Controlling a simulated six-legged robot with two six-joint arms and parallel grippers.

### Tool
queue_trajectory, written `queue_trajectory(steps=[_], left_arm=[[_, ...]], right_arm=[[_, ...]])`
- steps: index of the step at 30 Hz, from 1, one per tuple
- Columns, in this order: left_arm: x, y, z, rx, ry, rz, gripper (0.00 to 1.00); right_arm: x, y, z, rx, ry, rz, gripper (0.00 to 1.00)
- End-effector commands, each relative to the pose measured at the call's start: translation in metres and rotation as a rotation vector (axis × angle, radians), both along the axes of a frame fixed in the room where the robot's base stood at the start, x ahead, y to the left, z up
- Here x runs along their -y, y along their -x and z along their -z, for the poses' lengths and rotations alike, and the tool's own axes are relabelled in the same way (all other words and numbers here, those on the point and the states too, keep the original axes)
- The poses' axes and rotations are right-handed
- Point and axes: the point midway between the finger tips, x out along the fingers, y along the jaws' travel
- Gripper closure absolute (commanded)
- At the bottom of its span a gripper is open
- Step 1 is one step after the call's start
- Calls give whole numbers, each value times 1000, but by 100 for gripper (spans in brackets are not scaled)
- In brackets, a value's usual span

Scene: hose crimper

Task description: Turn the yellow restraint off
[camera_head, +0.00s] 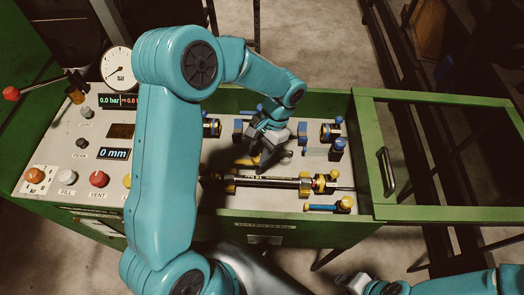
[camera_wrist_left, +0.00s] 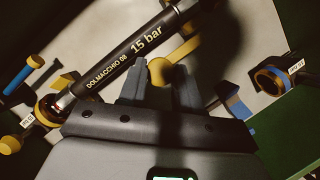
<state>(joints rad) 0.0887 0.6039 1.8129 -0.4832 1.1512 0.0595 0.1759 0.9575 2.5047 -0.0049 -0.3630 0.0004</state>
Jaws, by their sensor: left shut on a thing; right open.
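The yellow restraint (camera_wrist_left: 187,50) shows in the left wrist view as a yellow bar with a rounded end between my fingers. A bit of yellow (camera_head: 244,162) shows beside my gripper in the head view, the rest hidden by it. My left gripper (camera_head: 258,163) reaches down over the middle of the bench and is shut on the restraint; its two dark fingers (camera_wrist_left: 158,82) stand on either side of the yellow piece. My right gripper (camera_head: 360,284) is at the bottom edge of the head view, open and away from the bench.
A black hose marked 15 bar (camera_head: 262,181) lies along the bench front, close to my left fingers. Yellow-ringed fittings (camera_head: 330,131) and blue-handled parts (camera_head: 337,149) stand to the right. A control panel with a gauge (camera_head: 117,64) is left. A green-framed guard (camera_head: 450,213) fills the right.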

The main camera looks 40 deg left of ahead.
Motion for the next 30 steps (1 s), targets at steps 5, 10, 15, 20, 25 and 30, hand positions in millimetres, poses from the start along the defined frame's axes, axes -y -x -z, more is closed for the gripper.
queue_trajectory(steps=[5, 10, 15, 20, 25, 30], left_arm=[[-1, 1, -3, -4, -3, 0, 100], [-1, 1, -2, -3, -3, 0, 42], [0, 0, -1, -3, -2, 2, 42], [1, -3, -5, 0, -3, 2, 42], [4, -14, -32, 5, -3, 2, 42], [7, -31, -76, 5, -2, 1, 42]], right_arm=[[0, 0, -1, 0, 0, 0, 57], [0, 0, -1, 0, 0, 0, 57], [0, 0, -1, 0, 0, 0, 57], [0, 0, 0, 0, 0, 0, 57], [0, 0, 2, 0, 0, 0, 57], [0, 0, 4, 0, 0, 0, 57]])
